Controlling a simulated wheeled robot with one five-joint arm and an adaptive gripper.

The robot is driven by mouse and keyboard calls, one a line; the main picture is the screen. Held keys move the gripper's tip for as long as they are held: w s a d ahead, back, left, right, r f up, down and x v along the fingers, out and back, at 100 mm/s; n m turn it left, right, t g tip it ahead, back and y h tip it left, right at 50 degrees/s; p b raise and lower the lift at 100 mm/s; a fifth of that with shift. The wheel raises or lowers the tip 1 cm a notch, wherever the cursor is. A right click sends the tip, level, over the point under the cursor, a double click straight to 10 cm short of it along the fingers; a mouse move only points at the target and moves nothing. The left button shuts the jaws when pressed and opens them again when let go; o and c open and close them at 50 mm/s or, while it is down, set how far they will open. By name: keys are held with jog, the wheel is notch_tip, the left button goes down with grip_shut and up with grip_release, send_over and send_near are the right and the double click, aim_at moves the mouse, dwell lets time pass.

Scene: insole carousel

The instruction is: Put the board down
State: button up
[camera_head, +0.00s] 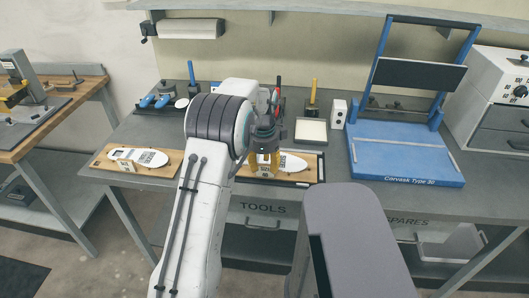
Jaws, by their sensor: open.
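Two wooden boards lie on the grey workbench, each carrying a white insole shape. The left board (103,166) lies flat near the bench's front edge, with a small labelled block at its front. The right board (314,178) lies near the front edge, in the middle of the bench. My gripper (264,166) is over the right board's left part and hides some of it, with my arm covering its left end. The gripper is open. A labelled block on the right board appears between or behind the fingers; I cannot tell whether they touch it.
The bench (345,160) has a free strip between board and press.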

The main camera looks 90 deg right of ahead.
notch_tip(320, 180, up, 8)
jog(key=f+b, duration=0.1)
jog(key=b, duration=0.1)
jog(key=w+a+r+n, duration=0.25)
jog(key=w+n, duration=0.25)
jog(key=w, duration=0.7)
jog(key=w+a+r+n+t, duration=0.1)
jog(key=w+a+r+n, duration=0.1)
jog(key=w+a+n, duration=0.7)
jog(key=w+a+r+n+t, duration=0.1)
jog(key=w+a+r+n, duration=0.2)
jog(key=w+a, duration=0.75)
jog(key=w+a+f+n, duration=0.1)
jog(key=w+a+n, duration=0.35)
jog(key=a, duration=0.25)
jog(key=w+a+n, duration=0.3)
jog(key=a+n, duration=0.3)
jog(key=a, duration=0.1)
jog(key=s+a+f+n+t, duration=0.1)
jog(key=s+a+f+n, duration=0.1)
jog(key=a+n, duration=0.3)
jog(key=s+a+f+n+y, duration=0.1)
jog(key=s+a+n, duration=0.3)
jog(key=a, duration=0.5)
jog(key=shift+s+f+n+t, duration=0.15)
jog(key=shift+f+n+t, duration=0.25)
jog(key=shift+f+n, duration=0.3)
jog(key=shift+r, duration=0.1)
